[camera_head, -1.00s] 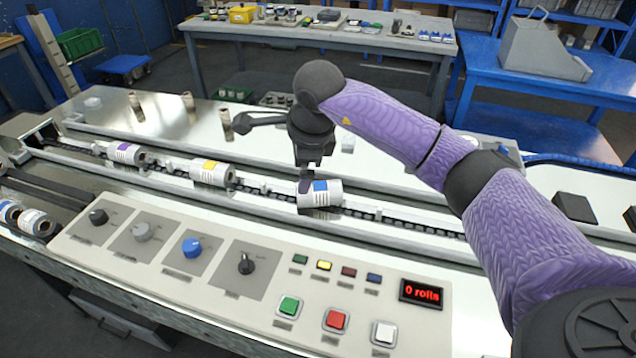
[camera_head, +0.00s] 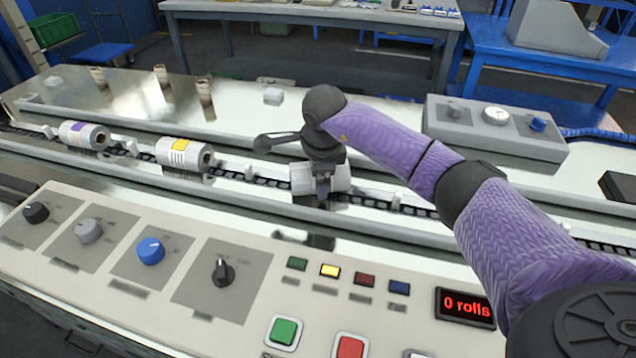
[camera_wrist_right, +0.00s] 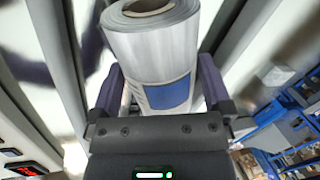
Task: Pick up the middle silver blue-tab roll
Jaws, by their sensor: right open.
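The silver roll with the blue tab (camera_head: 340,179) lies on its side on the conveyor chain, rightmost of three rolls there. My right gripper (camera_head: 322,190) is down over it and hides its tab in the head view. In the right wrist view the roll (camera_wrist_right: 152,48) lies between the two open fingers, one on each side, with the blue tab and the hollow core end showing. I cannot tell whether the fingers touch it. My left gripper is not in view.
A yellow-tab roll (camera_head: 184,153) and a purple-tab roll (camera_head: 84,135) lie farther left on the conveyor. Metal rails run along both sides of the chain. A control panel (camera_head: 200,255) with knobs and buttons is in front; its display (camera_head: 465,306) reads "0 rolls".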

